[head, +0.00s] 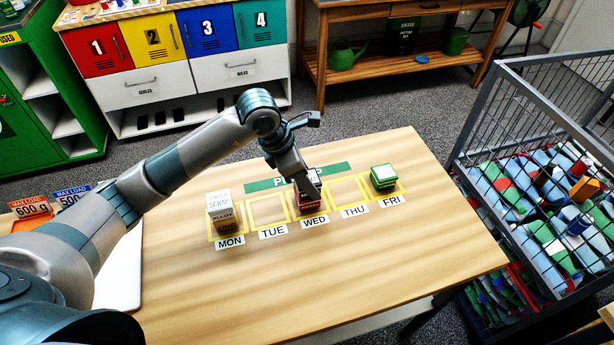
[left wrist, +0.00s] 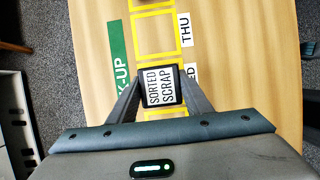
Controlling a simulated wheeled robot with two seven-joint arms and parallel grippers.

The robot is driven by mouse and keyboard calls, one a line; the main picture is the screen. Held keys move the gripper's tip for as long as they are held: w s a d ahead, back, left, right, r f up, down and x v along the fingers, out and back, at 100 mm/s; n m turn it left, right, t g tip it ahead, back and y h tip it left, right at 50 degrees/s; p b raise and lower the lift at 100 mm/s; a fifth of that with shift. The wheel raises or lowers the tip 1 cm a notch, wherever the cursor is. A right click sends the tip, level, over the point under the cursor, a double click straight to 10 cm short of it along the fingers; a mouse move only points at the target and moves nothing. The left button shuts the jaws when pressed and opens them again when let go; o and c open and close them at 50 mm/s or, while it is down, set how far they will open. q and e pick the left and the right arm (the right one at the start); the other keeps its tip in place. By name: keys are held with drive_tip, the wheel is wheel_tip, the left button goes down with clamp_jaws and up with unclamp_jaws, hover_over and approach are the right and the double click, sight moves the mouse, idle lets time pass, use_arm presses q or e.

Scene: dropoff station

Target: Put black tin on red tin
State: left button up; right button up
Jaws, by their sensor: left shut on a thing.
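My left gripper (head: 303,186) is over the WED square and is shut on the black tin (left wrist: 147,73). In the left wrist view the tin sits between both fingers, its dark rim around a white "SORTED SCRAP" label. In the head view the black tin (head: 315,177) is partly hidden by the fingers. The red tin (head: 309,206) shows right below it in the WED square. I cannot tell whether the black tin touches it. The red tin is hidden in the left wrist view. My right gripper is in neither view.
On MON stands a dark tin marked ALLOY (head: 226,222) with a pale top. A green tin (head: 383,178) stands on FRI. The TUE square (head: 269,210) and THU square (head: 346,189) are empty. A wire cage (head: 478,120) of packages stands right of the table.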

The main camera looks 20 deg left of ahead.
use_arm(q)
drive_tip(key=shift+f, duration=0.2)
drive_tip(key=shift+f, duration=0.15)
drive_tip(key=shift+f+b, duration=0.1)
drive_tip(key=shift+b, duration=0.2)
drive_tip(key=o, duration=1.2)
drive_tip(key=shift+r, duration=0.3)
